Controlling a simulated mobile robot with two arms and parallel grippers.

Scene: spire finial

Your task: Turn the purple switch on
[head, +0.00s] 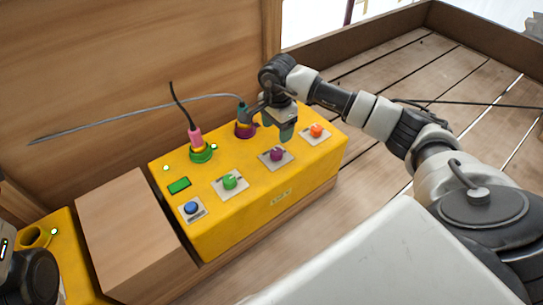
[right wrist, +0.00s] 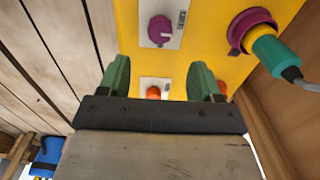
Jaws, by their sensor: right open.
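The purple switch (head: 277,154) is a round knob on a pale square plate on top of the yellow box (head: 235,215). It also shows in the right wrist view (right wrist: 160,30), beyond the fingertips; I cannot tell its setting. My right gripper (head: 286,133) is above the box, close to the purple switch and apart from it. In the right wrist view its green fingers (right wrist: 160,75) are spread with nothing held. The orange knob (right wrist: 153,92) shows between them, below. My left gripper is not in view; only a dark part of my left arm shows at lower left.
The box also carries a green knob (head: 230,182), a blue button (head: 191,208) and an orange knob (head: 317,130). A pink plug (head: 195,136) and a teal plug (head: 242,109) with cables stand behind. A wooden block (head: 125,220) is left of the box.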

